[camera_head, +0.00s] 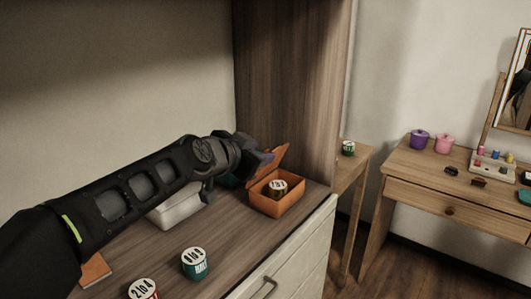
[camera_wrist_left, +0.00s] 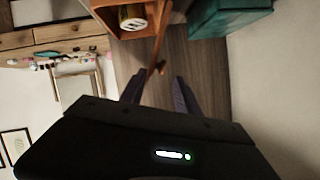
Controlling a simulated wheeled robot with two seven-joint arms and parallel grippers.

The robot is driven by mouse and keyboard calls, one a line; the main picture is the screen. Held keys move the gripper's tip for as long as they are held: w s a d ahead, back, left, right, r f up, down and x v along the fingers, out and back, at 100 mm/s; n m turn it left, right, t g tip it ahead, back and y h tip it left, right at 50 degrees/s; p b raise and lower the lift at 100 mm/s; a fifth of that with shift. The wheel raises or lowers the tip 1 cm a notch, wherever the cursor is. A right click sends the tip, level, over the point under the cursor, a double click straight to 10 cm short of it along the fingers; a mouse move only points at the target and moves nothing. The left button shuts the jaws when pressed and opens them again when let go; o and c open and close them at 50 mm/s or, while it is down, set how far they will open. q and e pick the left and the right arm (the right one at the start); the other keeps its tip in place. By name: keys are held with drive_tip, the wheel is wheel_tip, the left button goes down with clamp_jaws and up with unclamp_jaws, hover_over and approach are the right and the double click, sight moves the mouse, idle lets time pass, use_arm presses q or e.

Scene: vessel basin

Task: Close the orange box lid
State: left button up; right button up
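The orange box (camera_head: 277,206) stands near the right end of the wooden counter with its lid (camera_head: 279,158) raised and tilted up along the back. A can with a white label (camera_head: 277,188) sits inside it. My left gripper (camera_head: 268,158) is at the raised lid, on its back left side. In the left wrist view, the box (camera_wrist_left: 118,28) is at the top, and the lid (camera_wrist_left: 160,38) shows nearly edge-on just beyond my fingertips (camera_wrist_left: 159,80). The fingers are apart with nothing gripped between them. Whether they touch the lid, I cannot tell. My right gripper is not in view.
A teal box (camera_wrist_left: 228,18) stands beside the orange box, mostly hidden by my arm in the head view. A white box (camera_head: 176,212) lies under my arm. Two labelled cans (camera_head: 195,263) (camera_head: 143,289) stand in front. A wooden side panel (camera_head: 285,90) rises behind the orange box.

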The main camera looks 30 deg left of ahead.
use_arm(q)
drive_tip(key=shift+v, duration=1.25)
drive_tip(key=shift+s, duration=0.15)
drive_tip(key=v, duration=1.3)
drive_tip(key=shift+s+d+b, duration=0.25)
drive_tip(key=shift+b, duration=0.2)
drive_tip(key=shift+r+b, duration=0.1)
drive_tip(key=shift+b, duration=0.2)
